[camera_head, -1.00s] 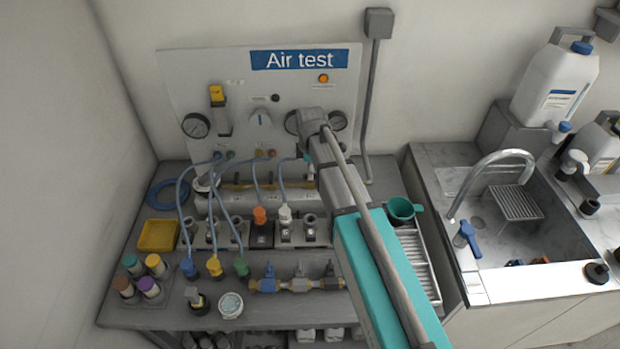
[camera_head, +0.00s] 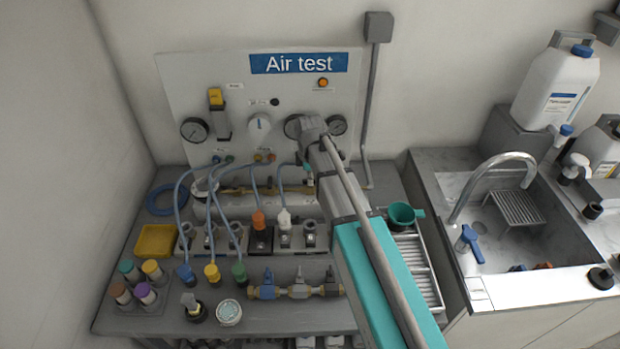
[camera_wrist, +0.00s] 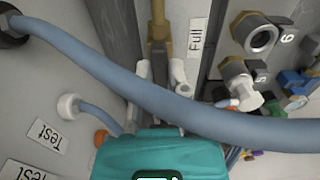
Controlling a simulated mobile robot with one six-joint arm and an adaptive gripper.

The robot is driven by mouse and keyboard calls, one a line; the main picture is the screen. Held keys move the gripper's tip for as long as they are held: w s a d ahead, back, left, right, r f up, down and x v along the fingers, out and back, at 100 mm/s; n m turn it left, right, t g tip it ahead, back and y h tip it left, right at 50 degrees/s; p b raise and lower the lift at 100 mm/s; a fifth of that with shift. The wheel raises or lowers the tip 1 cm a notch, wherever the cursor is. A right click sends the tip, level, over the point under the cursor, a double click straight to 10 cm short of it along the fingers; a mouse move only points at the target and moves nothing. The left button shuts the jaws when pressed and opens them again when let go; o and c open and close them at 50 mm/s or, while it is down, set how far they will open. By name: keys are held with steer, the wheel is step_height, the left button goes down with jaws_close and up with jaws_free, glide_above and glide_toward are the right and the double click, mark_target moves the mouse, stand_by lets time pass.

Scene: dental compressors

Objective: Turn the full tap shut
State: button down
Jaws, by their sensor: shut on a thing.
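The full tap shows in the wrist view as a brass bar (camera_wrist: 160,45) beside a white "Full" label (camera_wrist: 197,35). My gripper (camera_wrist: 162,75) has its two pale fingers on either side of the bar's lower end and is shut on it. A thick blue hose crosses in front of the fingers and hides much of the grip. In the head view my arm reaches to the right end of the brass pipework (camera_head: 265,189), below the "Air test" board (camera_head: 220,75). There my wrist and arm hide the tap, so I cannot tell its angle.
Several blue hoses (camera_head: 184,222) loop from the board to the bench, and one (camera_wrist: 100,68) runs close over my gripper. A green cup (camera_head: 402,215) and a sink (camera_head: 495,235) lie to the right.

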steer(key=shift+m, duration=0.4)
steer(key=m, duration=0.7)
steer(key=shift+m, duration=0.4)
steer(key=m, duration=0.4)
steer(key=shift+m, duration=0.3)
steer(key=m, duration=0.4)
steer(key=shift+m, duration=0.4)
steer(key=c, duration=0.6)
jaws_free()
steer(key=shift+c, duration=0.2)
